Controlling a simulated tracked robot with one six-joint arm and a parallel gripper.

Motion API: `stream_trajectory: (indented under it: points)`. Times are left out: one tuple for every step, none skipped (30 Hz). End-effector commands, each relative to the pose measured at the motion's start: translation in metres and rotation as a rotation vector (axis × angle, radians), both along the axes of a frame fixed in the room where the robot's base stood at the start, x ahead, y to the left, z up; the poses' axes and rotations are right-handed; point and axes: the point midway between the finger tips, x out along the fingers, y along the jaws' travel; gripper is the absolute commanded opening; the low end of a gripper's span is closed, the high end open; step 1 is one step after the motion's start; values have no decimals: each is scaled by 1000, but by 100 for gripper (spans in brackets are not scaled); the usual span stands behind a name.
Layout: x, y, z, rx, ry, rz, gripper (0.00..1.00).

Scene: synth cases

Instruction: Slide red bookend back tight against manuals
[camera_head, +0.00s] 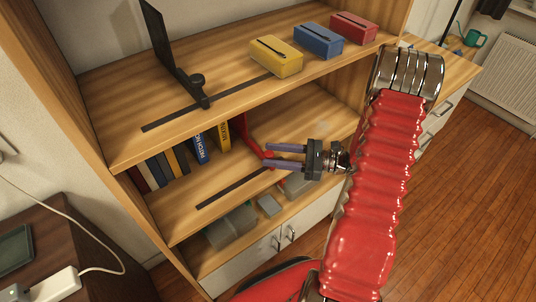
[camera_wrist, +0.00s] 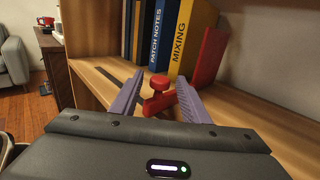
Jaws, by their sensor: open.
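The red bookend (camera_head: 242,132) stands upright on the middle shelf, right of the row of manuals. Its plate (camera_wrist: 208,58) is beside the yellow MIXING manual (camera_wrist: 190,38) in the wrist view; I cannot tell for sure whether they touch. The blue PATCH NOTES manual (camera_wrist: 165,32) stands to the left of the yellow one. The bookend's red knob (camera_wrist: 158,96) sits low in front of the plate. My gripper (camera_head: 268,156) is open, its two fingers on either side of the knob, without a clear grip on it. The fingers partly hide the bookend's base.
A dark slot (camera_head: 232,188) runs along the middle shelf. The upper shelf carries a black bookend (camera_head: 165,50) and yellow (camera_head: 275,57), blue (camera_head: 318,40) and red (camera_head: 354,27) boxes. Grey containers (camera_head: 232,225) sit below. Upright shelf panels bound the left side.

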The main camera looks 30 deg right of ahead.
Motion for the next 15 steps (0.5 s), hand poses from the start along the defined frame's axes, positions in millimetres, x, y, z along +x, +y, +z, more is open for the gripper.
stream_trajectory:
  points:
    - [3, 5, 0, 0, 0, 2, 42]
    - [5, 7, 0, 0, 0, 2, 42]
    - [6, 10, 0, 1, 1, 1, 42]
    - [7, 11, 0, 1, 1, 1, 42]
    - [8, 12, 0, 1, 1, 1, 42]
    - [9, 14, 0, 1, 0, 0, 42]
    - [9, 14, 0, 1, 0, 0, 42]
    - [10, 15, 0, 1, 1, 0, 42]
    - [10, 15, 0, 1, 1, -1, 42]
    - [10, 15, 0, 1, 1, -1, 42]
    - [10, 15, 0, 1, 1, -1, 42]
    - [10, 15, 0, 1, 1, -1, 42]
    - [10, 15, 0, 0, 0, -1, 42]
    - [10, 14, 0, 0, 0, -1, 42]
    - [10, 14, 0, 0, 0, -1, 42]
